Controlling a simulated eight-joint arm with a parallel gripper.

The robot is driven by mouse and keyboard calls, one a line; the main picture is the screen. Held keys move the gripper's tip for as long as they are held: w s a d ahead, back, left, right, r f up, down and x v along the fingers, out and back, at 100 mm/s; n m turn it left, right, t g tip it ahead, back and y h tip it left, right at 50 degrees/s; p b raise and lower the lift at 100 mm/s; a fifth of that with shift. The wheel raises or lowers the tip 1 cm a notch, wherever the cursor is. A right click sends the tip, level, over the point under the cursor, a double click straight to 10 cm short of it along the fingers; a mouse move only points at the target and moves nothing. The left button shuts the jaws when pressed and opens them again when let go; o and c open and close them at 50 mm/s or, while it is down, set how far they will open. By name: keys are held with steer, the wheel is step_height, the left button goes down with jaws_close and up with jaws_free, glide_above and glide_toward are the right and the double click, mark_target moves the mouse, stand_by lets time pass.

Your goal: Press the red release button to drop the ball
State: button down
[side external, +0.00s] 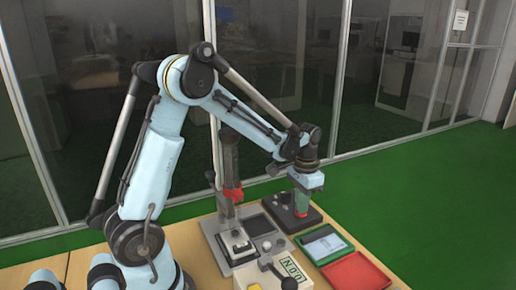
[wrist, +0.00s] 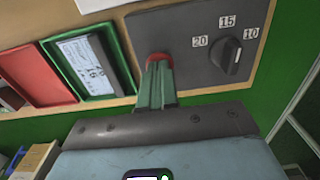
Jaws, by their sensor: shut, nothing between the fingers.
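My gripper (wrist: 157,72) is shut, its green fingers side by side with nothing held. It points at the red button (wrist: 158,57) on a dark grey control box (wrist: 195,72). The fingertips overlap the button in the wrist view and hide part of it; I cannot tell whether they touch it. In the side view my gripper (side external: 301,209) is low over the dark box (side external: 312,217), fingers pointing down, and hides the button. A tall test stand (side external: 229,165) with a red part is left of the box. I cannot make out a ball.
The box carries a dial (wrist: 232,56) marked 20, 15 and 10. Beside it are a green tray (wrist: 127,58) holding a white device or card, and a red tray (side external: 357,274). A beige box (side external: 250,275) with a lever stands in front. Glass walls stand behind the table.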

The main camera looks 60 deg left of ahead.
stand_by(0.9)
steer(key=shift+r, duration=3.45)
steer(key=s+d+r+t, duration=0.3)
steer(key=s+d+t, duration=0.4)
steer(key=s+d, duration=0.3)
steer(key=shift+s, duration=0.45)
